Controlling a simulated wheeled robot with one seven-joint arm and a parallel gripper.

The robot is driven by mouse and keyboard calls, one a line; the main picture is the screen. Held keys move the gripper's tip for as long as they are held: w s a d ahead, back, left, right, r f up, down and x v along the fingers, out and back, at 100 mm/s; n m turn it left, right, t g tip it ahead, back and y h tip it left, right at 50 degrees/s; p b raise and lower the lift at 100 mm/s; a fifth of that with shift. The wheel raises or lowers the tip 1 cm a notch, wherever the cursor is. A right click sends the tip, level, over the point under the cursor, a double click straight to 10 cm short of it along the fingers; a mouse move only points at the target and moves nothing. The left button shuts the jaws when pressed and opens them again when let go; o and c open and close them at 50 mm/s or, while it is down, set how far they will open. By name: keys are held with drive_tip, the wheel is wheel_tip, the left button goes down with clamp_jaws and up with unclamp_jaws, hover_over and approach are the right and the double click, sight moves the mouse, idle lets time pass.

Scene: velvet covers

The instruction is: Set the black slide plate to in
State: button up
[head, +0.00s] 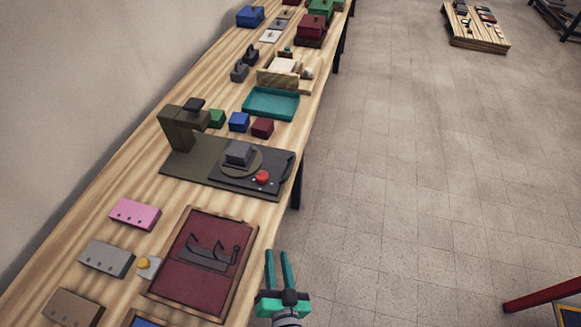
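A black slide plate (225,181) lies on the dark olive base (190,160) of a press-like machine. A round olive disc with a grey block (238,153) and a red knob (262,177) sit on the plate. The machine's olive post and head (182,125) stand at the left end of the base. The plate's right edge reaches close to the base's right edge; how far it is slid is hard to tell. My gripper (277,252) is open and empty, beyond the table's right edge, nearer to me than the machine and apart from it.
A dark red framed panel (190,285) with a dark grey handle piece lies nearer. Pink (135,214), grey (107,258) and brown (73,308) blocks line the left. Small cubes and a teal tray (270,116) stand behind the machine.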

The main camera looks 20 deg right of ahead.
drive_tip(key=w+d+r+m+h, duration=0.1)
drive_tip(key=w+d+r+m, duration=0.15)
drive_tip(key=w+d, duration=0.45)
drive_tip(key=m, duration=0.5)
approach(291, 166)
drive_tip(key=shift+n+h, duration=0.25)
drive_tip(key=shift+h, duration=0.15)
drive_tip(key=x, duration=1)
drive_tip(key=shift+a+f, duration=0.25)
drive_tip(key=shift+f, duration=0.15)
drive_tip(key=shift+c, duration=0.3)
clamp_jaws()
